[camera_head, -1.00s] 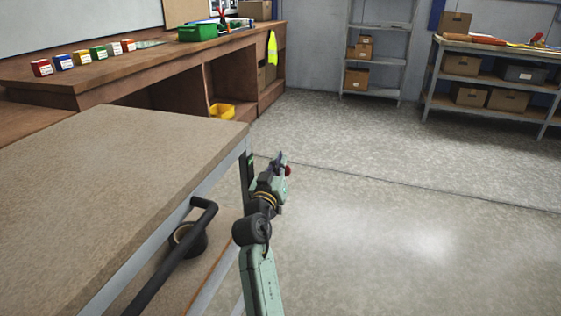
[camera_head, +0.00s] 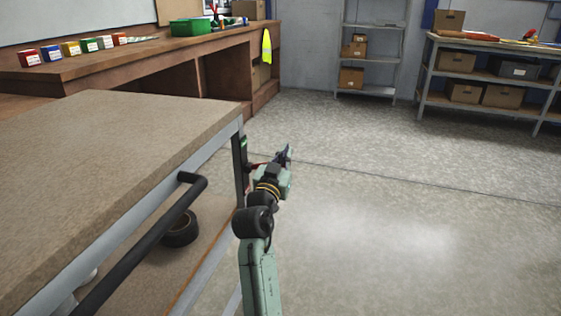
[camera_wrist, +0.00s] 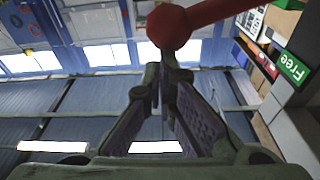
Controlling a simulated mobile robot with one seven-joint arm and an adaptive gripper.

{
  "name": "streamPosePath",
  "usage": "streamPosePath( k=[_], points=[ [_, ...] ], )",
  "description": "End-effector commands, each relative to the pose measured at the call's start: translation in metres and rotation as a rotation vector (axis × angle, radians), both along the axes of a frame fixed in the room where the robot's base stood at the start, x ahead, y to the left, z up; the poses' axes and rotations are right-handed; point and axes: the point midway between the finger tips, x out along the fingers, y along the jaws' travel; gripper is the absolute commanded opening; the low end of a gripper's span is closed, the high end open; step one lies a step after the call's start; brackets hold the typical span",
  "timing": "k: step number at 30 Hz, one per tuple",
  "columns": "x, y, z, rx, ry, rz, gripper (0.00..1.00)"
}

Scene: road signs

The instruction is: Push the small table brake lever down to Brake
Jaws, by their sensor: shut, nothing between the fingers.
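The small table (camera_head: 110,135) stands at left with a brown top and grey metal frame. Its brake lever (camera_head: 256,165) shows as a bit of red beside the far corner post, largely hidden by my gripper (camera_head: 287,151). In the wrist view the lever is a red rod with a red ball knob (camera_wrist: 169,27), and a green "Free" label (camera_wrist: 294,68) lies to its right. My gripper (camera_wrist: 168,60) is shut and empty, its fingertips close to the knob; I cannot tell whether they touch. No "Brake" label is readable.
A black push handle (camera_head: 140,245) runs along the table's near end. A roll of black tape (camera_head: 181,228) lies on its lower shelf. A wooden workbench (camera_head: 150,65) stands behind, and metal shelves (camera_head: 368,55) at the back. The floor to the right is clear.

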Motion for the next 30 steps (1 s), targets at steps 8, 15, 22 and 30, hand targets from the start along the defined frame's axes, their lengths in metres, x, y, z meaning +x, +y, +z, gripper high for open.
streamPosePath(
  k=[8,15,22,30],
  points=[
    [-0.005,-0.014,-0.049,0.253,-0.082,0.002,0.0],
    [-0.007,-0.019,-0.079,0.47,-0.153,0.003,0.0],
    [-0.006,-0.019,-0.105,0.66,-0.215,0.003,0.0],
    [-0.005,-0.015,-0.125,0.804,-0.261,0.002,0.0]
  ],
)
